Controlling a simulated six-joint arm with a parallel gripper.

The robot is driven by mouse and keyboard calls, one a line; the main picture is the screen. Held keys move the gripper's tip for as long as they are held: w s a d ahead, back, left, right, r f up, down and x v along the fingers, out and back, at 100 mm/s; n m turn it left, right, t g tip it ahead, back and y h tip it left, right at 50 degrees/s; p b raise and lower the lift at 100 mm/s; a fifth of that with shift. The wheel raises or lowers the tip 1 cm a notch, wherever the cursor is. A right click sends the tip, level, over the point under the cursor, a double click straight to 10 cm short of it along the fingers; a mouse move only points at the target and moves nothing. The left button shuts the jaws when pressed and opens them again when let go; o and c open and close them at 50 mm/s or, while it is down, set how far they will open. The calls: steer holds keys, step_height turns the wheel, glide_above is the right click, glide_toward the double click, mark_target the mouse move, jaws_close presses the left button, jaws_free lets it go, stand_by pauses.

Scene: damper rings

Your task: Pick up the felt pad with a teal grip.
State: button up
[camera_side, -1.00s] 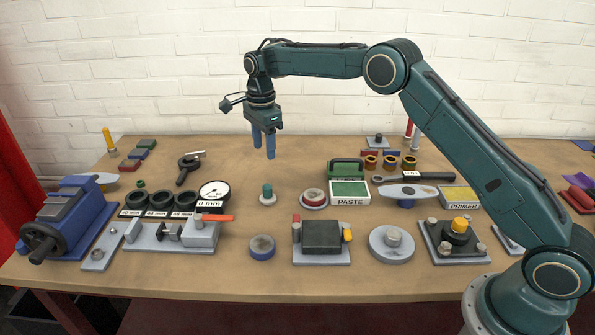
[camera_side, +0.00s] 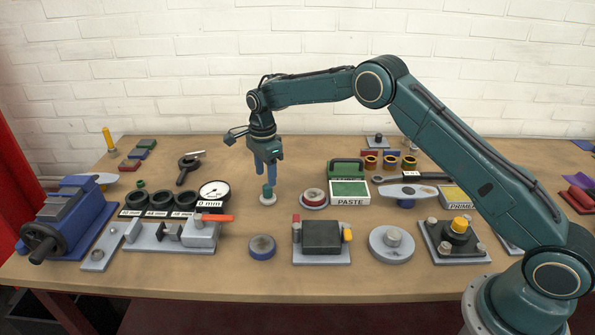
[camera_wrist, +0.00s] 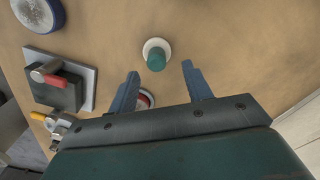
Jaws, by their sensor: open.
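The felt pad (camera_side: 268,201) is a small pale disc on the bench with an upright teal grip (camera_side: 267,189) on top. It also shows in the wrist view as a white disc (camera_wrist: 148,47) with the teal knob (camera_wrist: 156,60). My gripper (camera_side: 266,182) is open and empty, its blue fingers pointing down just above the pad. In the wrist view my two fingertips (camera_wrist: 161,72) lie on either side of the teal knob's line, with the knob slightly beyond them. I cannot tell the exact height left between fingertips and grip.
A red-and-white round pad (camera_side: 314,196) stands close to the right, beside the paste box (camera_side: 349,192). The dial gauge (camera_side: 213,192) and black rings (camera_side: 160,201) are to the left. A blue-rimmed disc (camera_side: 262,247) lies in front. Bare bench surrounds the felt pad.

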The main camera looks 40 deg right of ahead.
mark_target(267, 185)
steer(key=shift+f, duration=0.35)
steer(key=shift+s+f, duration=0.15)
steer(key=shift+f, duration=1.1)
steer(key=shift+s+f, duration=0.1)
steer(key=shift+f, duration=1.1)
steer(key=shift+c, duration=0.2)
steer(key=c, duration=1)
